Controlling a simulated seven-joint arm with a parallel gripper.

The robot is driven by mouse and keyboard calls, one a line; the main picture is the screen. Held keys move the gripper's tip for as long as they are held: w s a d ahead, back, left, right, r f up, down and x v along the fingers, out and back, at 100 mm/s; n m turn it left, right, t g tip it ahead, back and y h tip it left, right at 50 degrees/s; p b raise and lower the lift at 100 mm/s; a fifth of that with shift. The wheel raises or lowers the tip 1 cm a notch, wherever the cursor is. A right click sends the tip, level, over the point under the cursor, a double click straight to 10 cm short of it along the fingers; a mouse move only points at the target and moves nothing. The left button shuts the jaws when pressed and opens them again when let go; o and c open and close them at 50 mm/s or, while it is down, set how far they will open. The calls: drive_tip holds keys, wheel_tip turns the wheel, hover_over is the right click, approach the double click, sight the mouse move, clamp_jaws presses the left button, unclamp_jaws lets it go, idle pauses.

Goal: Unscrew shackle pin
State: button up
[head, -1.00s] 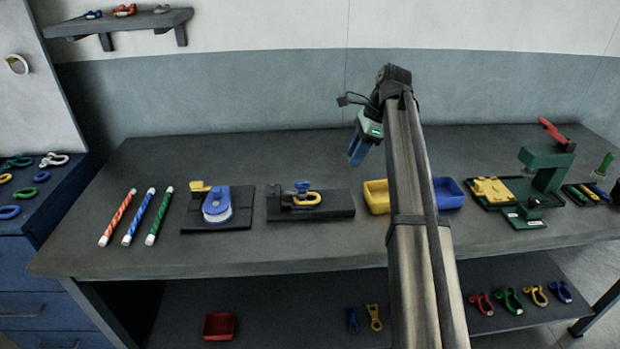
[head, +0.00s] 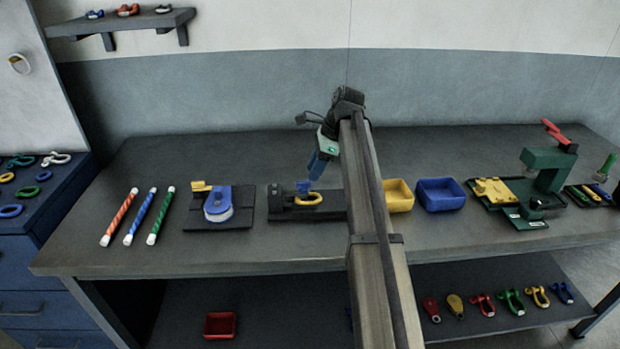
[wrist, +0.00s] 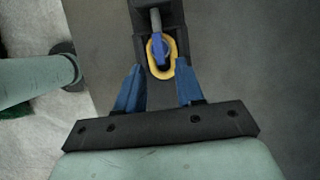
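The yellow shackle (head: 309,199) lies on a dark fixture (head: 280,213) in the middle of the bench. Its blue pin head (head: 303,187) stands up at its back side. In the wrist view the yellow shackle (wrist: 173,60) and the blue pin (wrist: 158,48) show just beyond the fingertips, between them. My gripper (head: 317,165) has blue fingers and hangs above and slightly right of the shackle. In the wrist view my gripper (wrist: 160,72) is open, with nothing between its fingers. Part of the fixture is hidden behind my arm.
Left of the fixture is a dark plate with a blue and white device (head: 218,205), then striped rods (head: 133,216). To the right are a yellow bin (head: 400,197), a blue bin (head: 440,194) and a green press (head: 548,165). The bench front is clear.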

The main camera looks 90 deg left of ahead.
sight(308, 182)
drive_tip(key=shift+x, duration=1.9)
drive_tip(key=shift+c, duration=0.5)
clamp_jaws()
